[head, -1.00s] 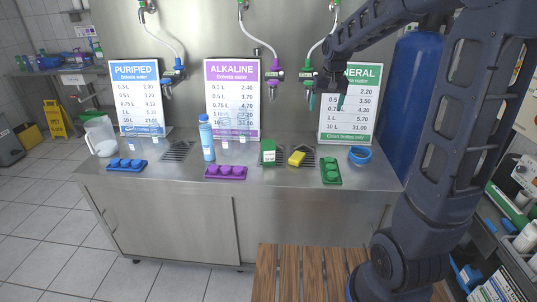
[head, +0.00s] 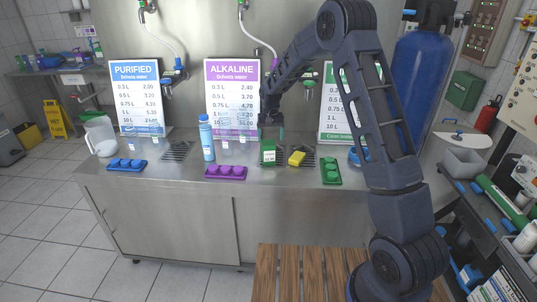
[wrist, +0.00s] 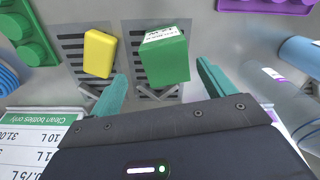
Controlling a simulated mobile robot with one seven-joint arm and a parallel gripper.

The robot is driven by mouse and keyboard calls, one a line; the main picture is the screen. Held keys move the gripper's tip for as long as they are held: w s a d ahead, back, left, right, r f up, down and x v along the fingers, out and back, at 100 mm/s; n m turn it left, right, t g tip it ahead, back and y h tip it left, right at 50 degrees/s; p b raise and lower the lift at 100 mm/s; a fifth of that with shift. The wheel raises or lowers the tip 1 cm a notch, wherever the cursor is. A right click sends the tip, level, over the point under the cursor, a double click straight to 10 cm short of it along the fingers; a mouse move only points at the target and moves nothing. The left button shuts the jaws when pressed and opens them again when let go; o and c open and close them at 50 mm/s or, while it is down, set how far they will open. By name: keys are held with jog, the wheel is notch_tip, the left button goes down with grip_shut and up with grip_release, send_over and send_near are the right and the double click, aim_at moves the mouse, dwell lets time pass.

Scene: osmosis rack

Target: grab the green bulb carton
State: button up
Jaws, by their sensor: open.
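The green bulb carton (head: 268,152) is a small upright green box with a white label on the steel counter. It also shows in the wrist view (wrist: 168,61), at the top centre over a drain grate. My gripper (head: 270,130) is just above and behind the carton in the head view. In the wrist view my gripper (wrist: 160,85) has its two teal fingers spread apart, one on each side of the carton's near end. The gripper is open and holds nothing. I cannot tell whether a finger touches the carton.
A yellow sponge (head: 297,158) lies close beside the carton, apart from it. A purple tray (head: 226,173), a green tray (head: 331,171) and a blue bottle (head: 207,139) stand around it. Clear bottles (wrist: 265,90) are near the gripper's right finger. Price boards stand behind.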

aim_at(269, 151)
jog(key=shift+w+a+f, duration=0.15)
jog(key=shift+a+f, duration=0.3)
jog(key=shift+f, duration=4)
jog(key=c, duration=1.1)
